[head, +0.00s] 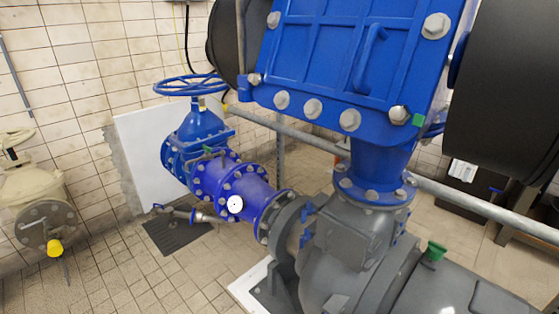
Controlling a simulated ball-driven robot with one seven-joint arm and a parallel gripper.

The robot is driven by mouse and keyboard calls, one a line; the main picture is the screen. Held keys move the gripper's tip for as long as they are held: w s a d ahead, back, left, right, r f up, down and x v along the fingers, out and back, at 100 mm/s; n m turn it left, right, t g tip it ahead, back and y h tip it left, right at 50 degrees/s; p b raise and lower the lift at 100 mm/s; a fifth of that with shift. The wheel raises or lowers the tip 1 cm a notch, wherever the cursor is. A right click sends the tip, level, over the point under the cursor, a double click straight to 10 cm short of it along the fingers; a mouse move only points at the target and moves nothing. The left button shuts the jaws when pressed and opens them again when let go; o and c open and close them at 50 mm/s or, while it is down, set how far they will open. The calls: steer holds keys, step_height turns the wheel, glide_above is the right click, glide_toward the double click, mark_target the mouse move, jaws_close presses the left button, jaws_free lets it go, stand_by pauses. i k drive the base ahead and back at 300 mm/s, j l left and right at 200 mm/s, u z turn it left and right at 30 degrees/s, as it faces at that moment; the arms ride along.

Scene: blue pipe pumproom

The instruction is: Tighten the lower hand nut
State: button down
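No part is clearly recognizable as a hand nut from this distance. A green knob-like piece (436,251) stands on the grey pump housing at the lower right. A green square piece (418,120) sits higher up, beside a bolt at the lower right corner of the blue cover (330,50). I cannot tell whether either one is the lower hand nut. My gripper is not in view.
A blue valve with a handwheel (190,85) joins a blue pipe (240,190) with a white disc (235,204). The grey pump (345,245) fills the lower middle. A grey rail (480,208) crosses the right. Tiled floor (130,275) is open at lower left.

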mark_target(307, 236)
steer(key=i+j, duration=0.5)
steer(key=i+j+u, duration=0.1)
steer(key=i+j, duration=0.4)
steer(key=j, duration=0.25)
